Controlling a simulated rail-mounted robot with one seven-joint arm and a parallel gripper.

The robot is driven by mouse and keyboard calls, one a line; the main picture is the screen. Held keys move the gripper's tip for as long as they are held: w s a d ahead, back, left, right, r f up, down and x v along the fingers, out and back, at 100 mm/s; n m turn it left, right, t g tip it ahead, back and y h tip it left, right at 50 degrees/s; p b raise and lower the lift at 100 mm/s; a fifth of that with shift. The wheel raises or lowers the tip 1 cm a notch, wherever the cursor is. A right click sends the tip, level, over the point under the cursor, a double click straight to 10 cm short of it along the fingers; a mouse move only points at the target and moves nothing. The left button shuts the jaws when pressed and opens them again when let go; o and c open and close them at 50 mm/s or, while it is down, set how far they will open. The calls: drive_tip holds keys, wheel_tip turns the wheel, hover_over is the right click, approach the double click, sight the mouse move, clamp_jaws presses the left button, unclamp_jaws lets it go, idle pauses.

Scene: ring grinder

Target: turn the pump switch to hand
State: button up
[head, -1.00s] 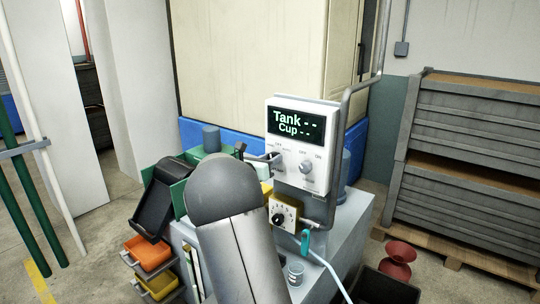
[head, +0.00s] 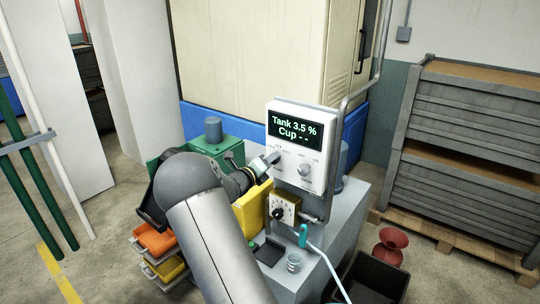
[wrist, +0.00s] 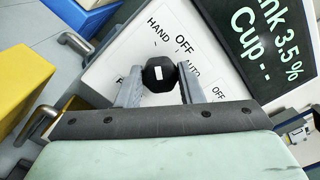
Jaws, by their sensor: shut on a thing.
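The white control panel (head: 318,178) has a dark display (head: 294,130) reading Tank 3.5 % and Cup - -. The pump switch is a black knob (wrist: 160,74) with a white mark, seen in the wrist view beside the labels HAND, OFF and AUTO. My gripper (wrist: 161,88) has one finger on each side of this knob and is shut on it. I cannot tell clearly which label the mark points to. In the head view my gripper (head: 273,158) is at the panel's left side and hides this knob.
A second knob (head: 304,170) sits to the right on the same panel. Below are a yellow box with a black dial (head: 284,210), a clear cup (head: 294,263) and a teal-handled hose (head: 303,236). A yellow bin (head: 252,208) stands close under my wrist.

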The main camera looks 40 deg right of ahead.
drive_tip(key=shift+n, duration=0.4)
drive_tip(key=o, duration=1)
drive_tip(key=shift+a, duration=0.15)
drive_tip(key=b+v, duration=0.3)
drive_tip(key=v, duration=1.4)
drive_tip(key=shift+a, duration=0.1)
